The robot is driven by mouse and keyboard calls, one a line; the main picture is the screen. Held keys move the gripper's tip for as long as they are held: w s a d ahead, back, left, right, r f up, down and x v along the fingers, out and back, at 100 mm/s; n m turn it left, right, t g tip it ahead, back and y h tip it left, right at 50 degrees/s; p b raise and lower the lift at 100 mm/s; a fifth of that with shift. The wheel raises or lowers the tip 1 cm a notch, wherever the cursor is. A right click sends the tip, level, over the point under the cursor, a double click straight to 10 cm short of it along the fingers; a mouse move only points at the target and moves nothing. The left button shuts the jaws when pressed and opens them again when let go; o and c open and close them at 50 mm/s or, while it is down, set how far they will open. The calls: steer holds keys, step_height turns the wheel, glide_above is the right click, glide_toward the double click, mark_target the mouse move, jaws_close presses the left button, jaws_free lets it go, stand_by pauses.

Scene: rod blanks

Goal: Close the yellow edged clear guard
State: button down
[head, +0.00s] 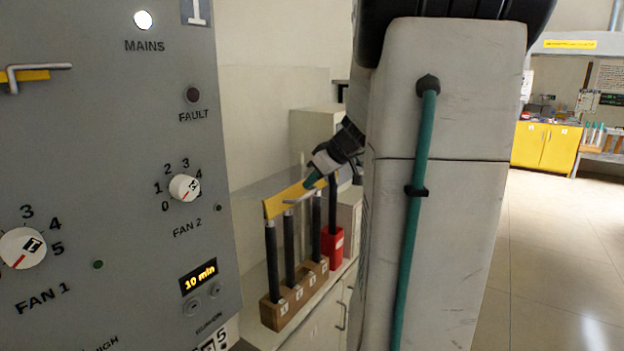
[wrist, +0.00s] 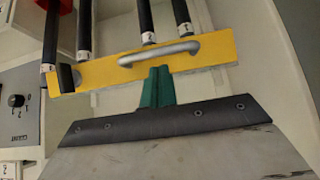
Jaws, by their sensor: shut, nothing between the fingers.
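The guard's yellow edge (head: 277,205) runs across the rods near their upper ends in the head view. It also crosses the wrist view as a wide yellow strip (wrist: 100,70) with a silver bar handle (wrist: 160,52) and a dark clip at its left end. The clear pane itself is hard to make out. My gripper (head: 312,180) is at the yellow edge, close to the handle. In the wrist view its green fingers (wrist: 159,72) are together, empty, with their tips just beside the handle. I cannot tell whether they touch the strip.
Several dark rods (head: 289,250) stand in wooden blocks (head: 275,312) on a bench, and one in a red block (head: 332,248). A grey control panel (head: 120,200) with knobs stands close on the left. Open floor (head: 560,260) lies to the right.

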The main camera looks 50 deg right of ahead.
step_height(320, 180, down, 6)
steer(key=shift+s+f, duration=0.15)
steer(key=shift+s, duration=0.25)
steer(key=r, duration=0.3)
steer(key=shift+s+r, duration=0.3)
steer(key=shift+r, duration=0.05)
steer(key=s+r, duration=0.6)
steer(key=s, duration=0.2)
steer(key=shift+s+d, duration=0.25)
steer(key=shift+d, duration=0.15)
